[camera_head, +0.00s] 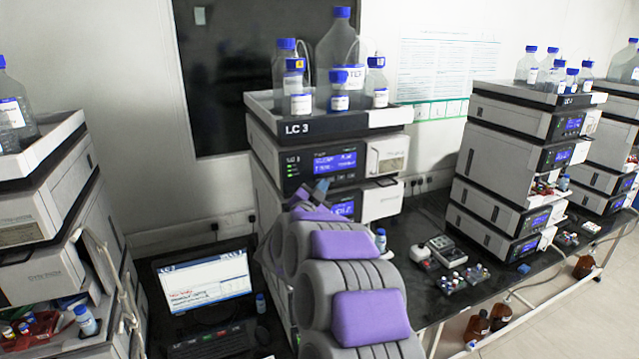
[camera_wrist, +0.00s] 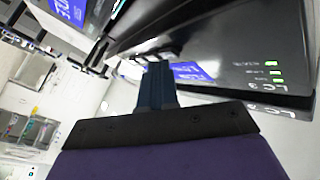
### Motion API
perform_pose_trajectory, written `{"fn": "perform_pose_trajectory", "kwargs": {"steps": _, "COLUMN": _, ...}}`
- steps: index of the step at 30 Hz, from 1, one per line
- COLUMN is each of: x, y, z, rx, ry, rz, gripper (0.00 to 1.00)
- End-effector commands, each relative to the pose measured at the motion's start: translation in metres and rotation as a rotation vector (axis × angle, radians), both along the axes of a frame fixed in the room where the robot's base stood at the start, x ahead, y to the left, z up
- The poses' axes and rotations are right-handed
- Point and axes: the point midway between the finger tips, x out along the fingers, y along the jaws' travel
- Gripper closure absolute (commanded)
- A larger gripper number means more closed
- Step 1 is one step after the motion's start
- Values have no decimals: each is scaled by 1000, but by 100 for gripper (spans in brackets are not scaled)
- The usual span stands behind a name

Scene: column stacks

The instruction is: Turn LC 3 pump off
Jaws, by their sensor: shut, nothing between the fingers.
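The LC 3 stack (camera_head: 322,127) stands in the middle of the bench in the head view, its top tray labelled "LC 3". Its upper dark module has a lit blue display (camera_head: 335,162), and a lower module has another lit display (camera_head: 343,208). My gripper (camera_head: 319,189) is in front of the upper module, just below its display. In the wrist view my shut gripper (camera_wrist: 156,68) points at the dark front panel (camera_wrist: 215,38), with small buttons (camera_wrist: 160,54) close to the fingertips. I cannot tell whether they touch. Green indicator lights (camera_wrist: 276,73) glow on the panel.
Solvent bottles (camera_head: 340,50) crowd the tray on top. A laptop (camera_head: 205,283) sits at the lower left. Another stack (camera_head: 15,200) stands at far left, others (camera_head: 510,165) at right. Vial racks (camera_head: 466,278) and a small device (camera_head: 446,250) lie on the bench to the right.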

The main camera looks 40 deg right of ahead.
Motion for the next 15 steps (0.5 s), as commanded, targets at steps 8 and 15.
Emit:
{"fn": "perform_pose_trajectory", "kwargs": {"steps": 8, "x": 3, "y": -1, "z": 0, "rx": 0, "ry": 0, "rz": 0, "gripper": 100}}
{"fn": "perform_pose_trajectory", "kwargs": {"steps": 15, "x": 5, "y": -1, "z": 0, "rx": 0, "ry": 0, "rz": 0, "gripper": 100}}
